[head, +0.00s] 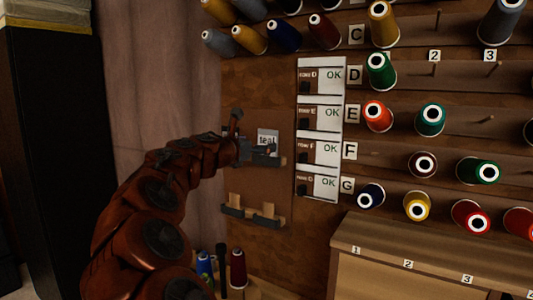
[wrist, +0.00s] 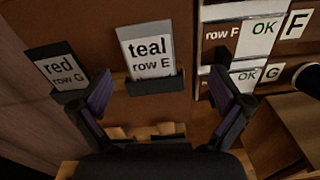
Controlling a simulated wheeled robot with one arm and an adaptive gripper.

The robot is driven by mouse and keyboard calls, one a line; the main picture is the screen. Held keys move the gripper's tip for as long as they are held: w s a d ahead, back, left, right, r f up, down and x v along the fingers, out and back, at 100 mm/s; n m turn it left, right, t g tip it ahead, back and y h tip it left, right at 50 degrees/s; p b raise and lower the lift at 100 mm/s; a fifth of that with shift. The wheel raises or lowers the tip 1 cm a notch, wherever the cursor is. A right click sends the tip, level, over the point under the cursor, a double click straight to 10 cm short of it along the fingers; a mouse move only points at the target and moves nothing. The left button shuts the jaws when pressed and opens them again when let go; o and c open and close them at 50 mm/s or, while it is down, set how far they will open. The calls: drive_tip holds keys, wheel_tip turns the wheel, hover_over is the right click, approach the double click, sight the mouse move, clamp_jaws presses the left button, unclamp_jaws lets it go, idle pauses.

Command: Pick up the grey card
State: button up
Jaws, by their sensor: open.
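A light grey card (wrist: 146,52) printed "teal row E" stands in a small dark holder on the brown board. It also shows in the head view (head: 268,137), partly covered by my gripper.
A lower ledge (head: 255,216) with dark holders and tan pieces sits below. Thread spools on pegs (head: 431,120) fill the right. A wooden cabinet (head: 420,262) juts out at lower right.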

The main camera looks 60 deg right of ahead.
sight(267, 136)
drive_tip(key=shift+n, duration=0.7)
drive_tip(key=shift+w+d+r+p, duration=0.1)
drive_tip(key=shift+w+d+p, duration=0.25)
drive_tip(key=shift+d, duration=1.1)
drive_tip(key=shift+w+d+r+p, duration=0.1)
drive_tip(key=shift+w+d+p, duration=0.25)
drive_tip(key=shift+d, duration=1.15)
drive_tip(key=shift+w+d+p, duration=0.3)
drive_tip(key=shift+d+p, duration=0.1)
drive_tip(key=shift+d, duration=1.05)
drive_tip(key=shift+c, duration=0.3)
drive_tip(key=c, duration=0.7)
